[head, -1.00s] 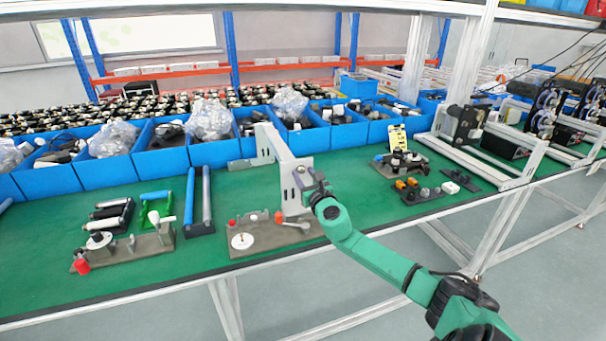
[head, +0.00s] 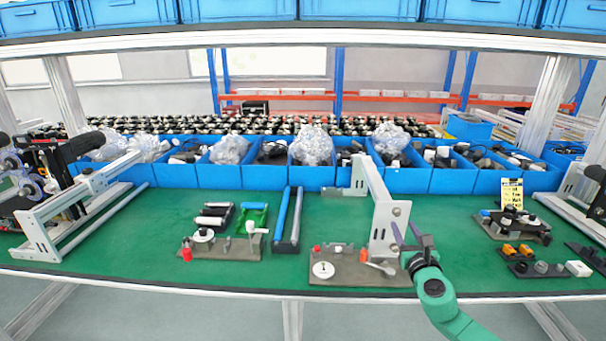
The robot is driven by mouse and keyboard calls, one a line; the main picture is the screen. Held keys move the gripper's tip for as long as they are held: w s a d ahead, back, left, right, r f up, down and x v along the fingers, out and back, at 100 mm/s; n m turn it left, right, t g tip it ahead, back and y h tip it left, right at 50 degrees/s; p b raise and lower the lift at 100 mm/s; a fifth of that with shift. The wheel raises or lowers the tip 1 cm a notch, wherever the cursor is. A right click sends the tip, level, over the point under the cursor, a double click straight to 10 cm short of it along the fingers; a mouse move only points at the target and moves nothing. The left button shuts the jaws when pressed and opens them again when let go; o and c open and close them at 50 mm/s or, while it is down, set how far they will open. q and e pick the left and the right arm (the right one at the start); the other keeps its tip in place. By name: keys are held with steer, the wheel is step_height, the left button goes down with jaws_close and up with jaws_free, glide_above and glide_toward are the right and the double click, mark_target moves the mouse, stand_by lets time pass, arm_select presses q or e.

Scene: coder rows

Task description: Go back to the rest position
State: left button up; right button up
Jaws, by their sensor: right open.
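My right gripper (head: 411,241) is at the end of the green arm that comes in from the bottom right. Its jaws are open and I see nothing between them. It is at the front of the green bench (head: 335,208), just right of the grey upright bracket frame (head: 383,228); whether it touches the bracket I cannot tell. My left gripper is not in view.
A fixture plate with a white disc (head: 323,270) lies left of the bracket. Another fixture (head: 222,247) and two rollers (head: 281,215) lie farther left. Blue bins (head: 264,177) line the back. Metal frames stand at both sides. An overhead shelf (head: 300,40) crosses the top.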

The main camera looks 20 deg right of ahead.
steer(key=s+a+f+m+g, duration=0.4)
steer(key=s+f+m, duration=0.3)
steer(key=m, duration=0.4)
steer(key=s+a+f+m+g, duration=0.4)
steer(key=s+f+m, duration=0.3)
steer(key=m, duration=0.4)
steer(key=s+a+f+m+g+y, duration=0.2)
steer(key=s+a+m+g+y, duration=0.1)
steer(key=s+a+m, duration=0.3)
steer(key=s+a+f+m+g+y, duration=0.2)
steer(key=s+a+m+y, duration=0.1)
steer(key=s+a, duration=0.35)
step_height(320, 180, down, 22)
steer(key=s+g, duration=0.1)
steer(key=g, duration=0.1)
steer(key=s+d+f+g, duration=0.1)
steer(key=s+d+f, duration=0.2)
steer(key=s+f, duration=1.3)
steer(key=shift+s, duration=0.8)
